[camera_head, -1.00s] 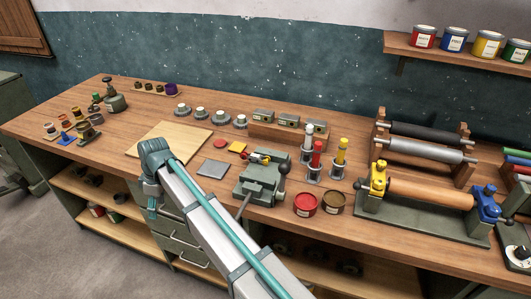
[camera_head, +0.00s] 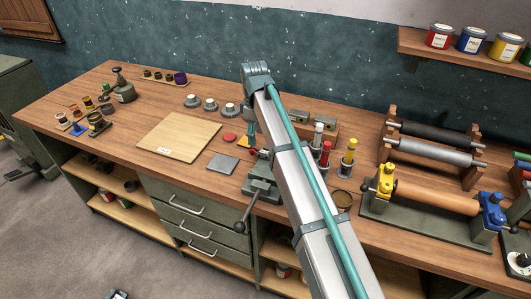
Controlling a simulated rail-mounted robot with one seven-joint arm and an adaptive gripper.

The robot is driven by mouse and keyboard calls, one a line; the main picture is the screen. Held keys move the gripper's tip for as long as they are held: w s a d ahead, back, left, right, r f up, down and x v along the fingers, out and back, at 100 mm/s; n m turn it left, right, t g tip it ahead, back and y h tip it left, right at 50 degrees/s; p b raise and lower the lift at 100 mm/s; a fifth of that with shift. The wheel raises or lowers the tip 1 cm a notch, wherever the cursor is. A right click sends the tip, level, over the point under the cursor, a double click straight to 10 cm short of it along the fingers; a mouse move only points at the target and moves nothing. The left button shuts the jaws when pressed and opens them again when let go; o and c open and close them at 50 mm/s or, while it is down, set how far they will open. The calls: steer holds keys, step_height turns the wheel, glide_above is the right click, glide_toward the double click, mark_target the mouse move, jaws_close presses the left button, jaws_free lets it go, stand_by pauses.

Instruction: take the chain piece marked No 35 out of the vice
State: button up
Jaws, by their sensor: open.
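The green-grey vice (camera_head: 262,186) stands at the front of the bench, its right part hidden behind my arm. A small dark red bit (camera_head: 263,153) shows at its jaws beside my arm; it may be the chain piece, but most of it is hidden and no No 35 mark can be read. My gripper (camera_head: 251,151) hangs down from the wrist just above and behind the vice jaws, partly covered by my arm. It is open, and I cannot tell whether it touches the piece.
A grey plate (camera_head: 223,164), a red disc (camera_head: 229,137) and a wooden board (camera_head: 178,137) lie left of the vice. Upright red and yellow tubes (camera_head: 347,159) and a brown tin (camera_head: 342,199) stand to the right. A roller stand (camera_head: 420,205) is further right.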

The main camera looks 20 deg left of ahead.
mark_target(257, 149)
steer(key=shift+d+f+p, duration=0.15)
steer(key=shift+f+p, duration=1.05)
steer(key=shift+f, duration=2.05)
jaws_close()
